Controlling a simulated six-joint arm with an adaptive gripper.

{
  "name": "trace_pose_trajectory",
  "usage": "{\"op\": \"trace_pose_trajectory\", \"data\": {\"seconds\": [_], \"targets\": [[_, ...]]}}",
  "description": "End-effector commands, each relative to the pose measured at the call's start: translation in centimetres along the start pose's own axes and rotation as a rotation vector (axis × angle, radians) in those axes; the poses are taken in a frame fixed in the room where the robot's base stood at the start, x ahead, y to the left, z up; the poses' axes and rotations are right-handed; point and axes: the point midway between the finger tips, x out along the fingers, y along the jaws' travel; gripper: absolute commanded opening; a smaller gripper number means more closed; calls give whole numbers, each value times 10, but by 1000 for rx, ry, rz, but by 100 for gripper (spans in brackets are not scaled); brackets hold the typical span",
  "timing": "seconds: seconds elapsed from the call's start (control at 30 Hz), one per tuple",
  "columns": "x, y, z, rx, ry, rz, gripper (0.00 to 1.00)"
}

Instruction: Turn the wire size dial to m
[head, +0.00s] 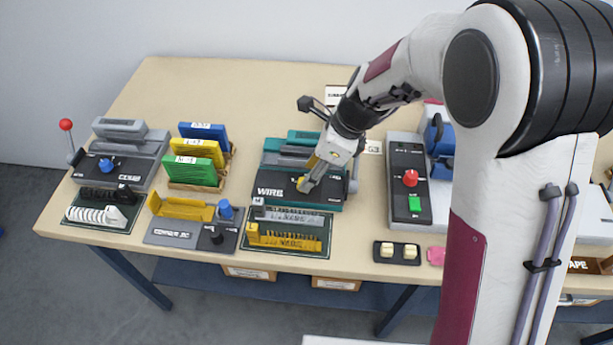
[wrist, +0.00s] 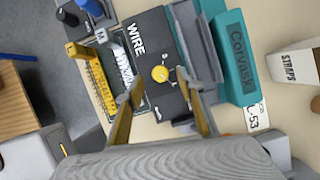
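The wire machine (head: 272,178) is a teal and dark grey unit marked WIRE, standing at the middle of the table. It also shows in the wrist view (wrist: 236,58). Its round yellow dial (wrist: 160,73) sits on the dark front panel. Small markings beside the dial are too small to read, so its setting cannot be told. My gripper (head: 306,184) is over the panel, pointing down at the dial. In the wrist view my gripper (wrist: 164,86) is open, with one finger to each side of the dial and apart from it.
A tray with yellow and grey combs (head: 284,252) lies in front of the machine. A control box (head: 408,160) with a red knob and green button stands to the right. Another machine (head: 121,160) with a blue dial and upright coloured pieces (head: 190,172) stand left.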

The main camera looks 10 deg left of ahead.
Motion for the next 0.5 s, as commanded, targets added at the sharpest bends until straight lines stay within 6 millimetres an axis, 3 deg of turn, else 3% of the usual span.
{"op": "trace_pose_trajectory", "data": {"seconds": [0.2, 0.5], "targets": [[21, 0, 0, 0, 1, 1, 38], [30, 0, 0, 0, 0, -1, 38]]}}
